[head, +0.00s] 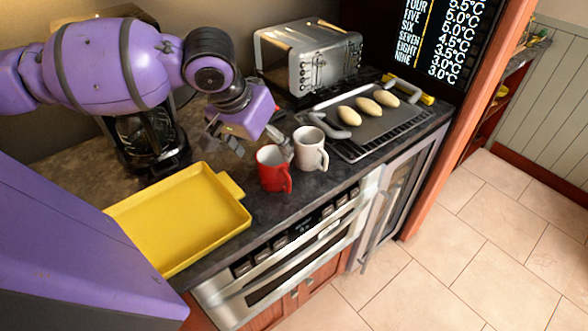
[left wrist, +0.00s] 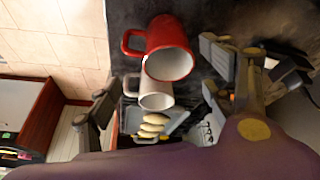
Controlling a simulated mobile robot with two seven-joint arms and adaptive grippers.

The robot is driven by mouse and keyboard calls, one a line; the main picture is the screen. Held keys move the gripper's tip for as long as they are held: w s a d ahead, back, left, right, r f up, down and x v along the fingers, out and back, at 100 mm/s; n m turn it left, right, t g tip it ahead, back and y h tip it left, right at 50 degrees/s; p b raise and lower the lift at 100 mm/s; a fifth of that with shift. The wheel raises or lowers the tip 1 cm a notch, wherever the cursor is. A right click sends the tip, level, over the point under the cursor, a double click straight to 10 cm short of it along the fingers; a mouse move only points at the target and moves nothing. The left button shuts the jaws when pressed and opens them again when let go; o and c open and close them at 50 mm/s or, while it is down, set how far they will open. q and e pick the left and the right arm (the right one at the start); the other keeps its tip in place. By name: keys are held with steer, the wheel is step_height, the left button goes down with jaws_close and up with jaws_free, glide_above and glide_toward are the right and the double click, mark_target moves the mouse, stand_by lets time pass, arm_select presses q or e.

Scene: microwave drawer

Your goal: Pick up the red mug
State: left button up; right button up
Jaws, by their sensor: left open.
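The red mug (head: 270,169) stands upright on the dark counter (head: 310,203), near its front edge, with its handle toward the front. A white mug (head: 311,148) stands close behind it to the right. My left gripper (head: 250,143) is open and empty, just above and behind the red mug on its left side. In the left wrist view, the red mug (left wrist: 168,45) shows its open rim between the spread fingers, with the white mug (left wrist: 155,95) beyond it. I cannot tell whether a finger touches the red mug. My right gripper is not in view.
A yellow tray (head: 185,212) lies left of the red mug. A coffee maker (head: 148,135) and a silver toaster (head: 308,55) stand at the back. A baking tray with several rolls (head: 367,105) lies to the right. An oven (head: 300,245) is below the counter.

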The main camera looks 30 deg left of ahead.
mark_target(271, 160)
arm_select(q)
steer(key=shift+w+a+f+n+b, duration=0.1)
steer(key=shift+w+f+n+b, duration=0.1)
steer(key=shift+f, duration=0.45)
steer(key=shift+w+f+n+b, duration=0.1)
steer(key=shift+w+f+n, duration=0.1)
steer(key=shift+f, duration=0.45)
steer(key=x, duration=0.5)
steer(key=shift+w+a+b, duration=0.15)
steer(key=shift+a+b, duration=0.15)
steer(key=shift+a, duration=0.1)
steer(key=shift+r, duration=0.1)
steer(key=c, duration=1.5)
